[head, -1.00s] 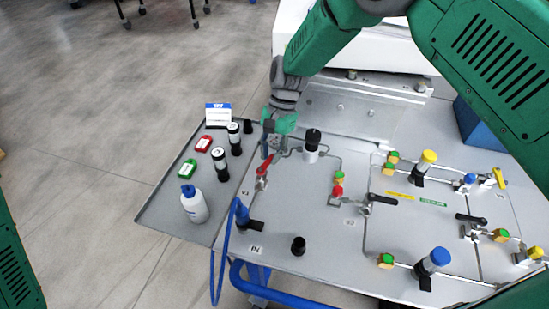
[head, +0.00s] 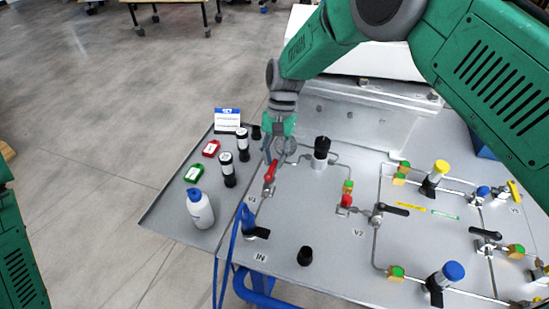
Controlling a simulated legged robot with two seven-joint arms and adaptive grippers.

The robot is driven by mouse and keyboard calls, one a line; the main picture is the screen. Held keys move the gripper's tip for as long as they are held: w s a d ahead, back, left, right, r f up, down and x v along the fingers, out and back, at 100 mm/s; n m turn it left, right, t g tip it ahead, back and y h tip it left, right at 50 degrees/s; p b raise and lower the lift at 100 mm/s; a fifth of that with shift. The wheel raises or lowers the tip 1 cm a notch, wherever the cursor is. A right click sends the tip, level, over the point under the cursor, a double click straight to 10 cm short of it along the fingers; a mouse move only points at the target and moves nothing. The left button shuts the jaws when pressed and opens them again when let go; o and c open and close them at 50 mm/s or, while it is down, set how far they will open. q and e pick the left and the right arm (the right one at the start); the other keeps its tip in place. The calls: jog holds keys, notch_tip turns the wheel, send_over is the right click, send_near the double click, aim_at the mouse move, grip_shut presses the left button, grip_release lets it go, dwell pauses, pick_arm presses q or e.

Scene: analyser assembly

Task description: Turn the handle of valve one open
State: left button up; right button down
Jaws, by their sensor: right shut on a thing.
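Valve one (head: 268,190), by the V1 label, is at the left of the grey panel. Its red handle (head: 270,172) points away from me, up in the picture and slightly right. My right gripper (head: 274,158) comes down from above at the handle's far end and is shut on it. The fingers partly hide that end. My left gripper is out of view; only a green part of my left arm shows at the left edge.
Left of the valve, a side tray (head: 165,212) holds a white bottle (head: 200,208), dark-capped vials (head: 228,170), red and green tags and a small card (head: 227,120). A black-topped fitting (head: 321,150) stands close right of the gripper. Valve V2 (head: 378,215) is farther right.

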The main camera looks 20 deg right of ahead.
jog(key=c, duration=1.5)
grip_release()
jog(key=shift+a, duration=0.15)
jog(key=shift+c, duration=0.2)
jog(key=v, duration=1.2)
jog(key=shift+a, duration=0.1)
